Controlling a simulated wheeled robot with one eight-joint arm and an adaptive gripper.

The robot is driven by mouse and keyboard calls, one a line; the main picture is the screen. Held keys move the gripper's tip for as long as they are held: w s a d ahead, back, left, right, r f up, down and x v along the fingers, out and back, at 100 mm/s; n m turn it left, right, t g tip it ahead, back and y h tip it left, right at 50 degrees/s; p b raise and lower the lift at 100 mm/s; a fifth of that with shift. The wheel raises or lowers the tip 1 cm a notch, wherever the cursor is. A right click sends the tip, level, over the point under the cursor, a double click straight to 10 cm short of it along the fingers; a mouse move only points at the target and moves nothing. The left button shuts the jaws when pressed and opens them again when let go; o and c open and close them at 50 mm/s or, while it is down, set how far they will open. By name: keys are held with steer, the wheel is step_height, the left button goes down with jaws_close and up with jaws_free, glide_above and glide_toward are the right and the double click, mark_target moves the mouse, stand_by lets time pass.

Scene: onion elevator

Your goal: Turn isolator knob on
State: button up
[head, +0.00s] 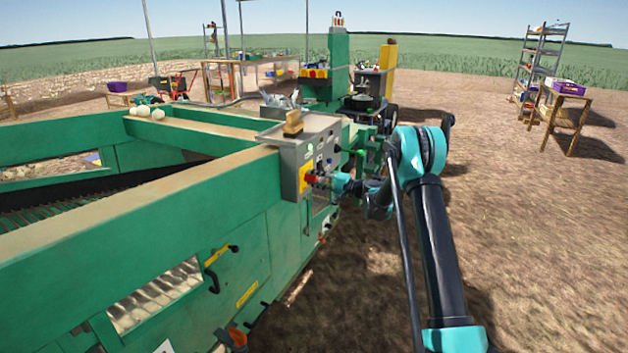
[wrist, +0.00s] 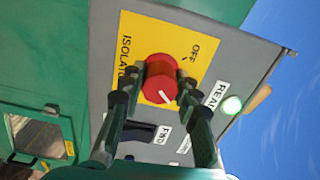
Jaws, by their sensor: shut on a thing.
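The isolator knob (wrist: 160,72) is a round red knob with a white pointer mark, on a yellow plate (wrist: 190,38) lettered ISOLATOR and OFF. In the wrist view its white mark points down and to the right, away from the OFF lettering. My gripper (wrist: 162,78) is shut on the knob, with one finger on each side. In the head view my gripper (head: 328,180) reaches the front of the grey control box (head: 318,150) from the right. The red knob (head: 311,177) shows there at its tip. Any ON lettering is hidden or out of view.
A brush (head: 293,124) stands on top of the box. The green machine (head: 130,235) fills the left.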

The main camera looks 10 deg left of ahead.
steer(key=shift+d+m, duration=0.1)
steer(key=shift+m, duration=0.3)
steer(key=o, duration=1.2)
steer(key=shift+c, duration=0.2)
steer(key=v, duration=1.2)
steer(key=shift+s, duration=0.1)
